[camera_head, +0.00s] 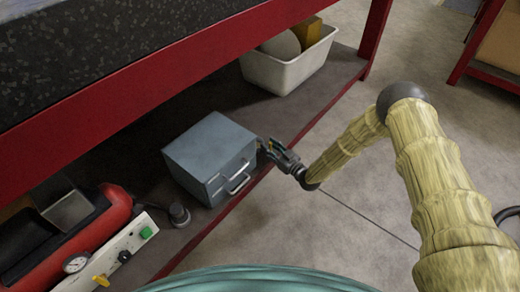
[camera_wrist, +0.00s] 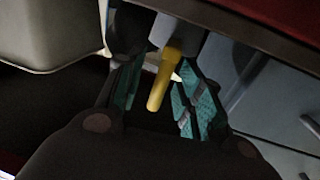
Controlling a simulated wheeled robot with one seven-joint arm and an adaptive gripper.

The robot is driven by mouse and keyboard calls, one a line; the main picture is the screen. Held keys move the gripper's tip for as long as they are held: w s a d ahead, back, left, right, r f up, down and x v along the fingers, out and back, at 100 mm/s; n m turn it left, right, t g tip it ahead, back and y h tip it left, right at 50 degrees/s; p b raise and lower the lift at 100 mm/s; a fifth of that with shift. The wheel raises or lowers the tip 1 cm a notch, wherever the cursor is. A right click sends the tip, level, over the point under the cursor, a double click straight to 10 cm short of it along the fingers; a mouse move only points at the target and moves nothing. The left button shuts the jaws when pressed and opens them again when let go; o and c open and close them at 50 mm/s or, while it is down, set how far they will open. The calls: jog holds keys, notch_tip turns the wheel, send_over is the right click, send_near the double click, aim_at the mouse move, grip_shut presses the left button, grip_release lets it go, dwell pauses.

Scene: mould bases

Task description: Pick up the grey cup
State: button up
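My gripper (camera_head: 283,156) is at the right side of the grey toolbox, over the front part of the low shelf. In the wrist view its teal-padded fingers (camera_wrist: 158,85) stand apart, with a gap between them. A grey piece (camera_wrist: 178,35) with a yellow rod-like part (camera_wrist: 165,78) shows between and beyond the fingers. It may be the grey cup, but it is dark and partly cut off, so I cannot tell for sure. No contact with the fingers is clear. In the head view this piece is not distinct.
The grey toolbox (camera_head: 210,152) stands close to my gripper. A white bin (camera_head: 285,77) is farther back, holding a rounded grey thing and a yellow box. A small dark round thing (camera_head: 179,214) and a red compressor (camera_head: 112,215) are lower left. A red beam (camera_head: 150,85) runs above.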

grip_shut()
jog(key=shift+r, duration=0.1)
